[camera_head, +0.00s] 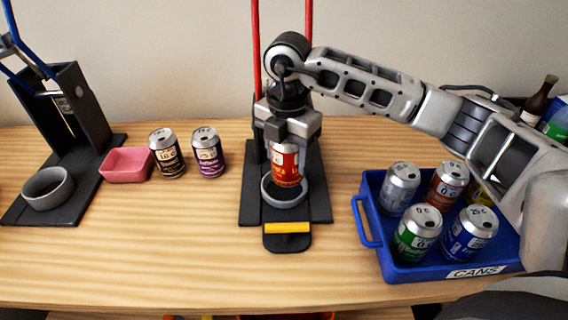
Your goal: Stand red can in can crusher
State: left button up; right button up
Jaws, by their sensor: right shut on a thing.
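The red can (285,167) is upright in my right gripper (287,140), which is shut on it from above. The can is over the back part of the grey ring of the can crusher (287,214) with red handles. I cannot tell whether the can's base touches the crusher's floor. The crusher has a black base with a yellow bar (287,227) at its front. The gripper and wrist hide part of the crusher's upright. My left gripper is not in view.
A blue tray (366,222) marked CANS holds several cans at right. A second crusher (88,120) with blue handles stands at left. A pink dish (126,166), a black can (167,154) and a purple can (207,154) stand between the crushers. Bare table lies in front.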

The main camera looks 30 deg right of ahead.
aim_at(284, 169)
jog(key=shift+w+f, duration=0.7)
jog(key=shift+f, duration=0.1)
jog(key=shift+f+p, duration=0.35)
jog(key=shift+f, duration=1.15)
jog(key=shift+f, duration=0.3)
jog(key=o, duration=1.3)
notch_tip(284, 169, up, 13)
jog(key=shift+f+b, duration=0.15)
jog(key=shift+b, duration=0.4)
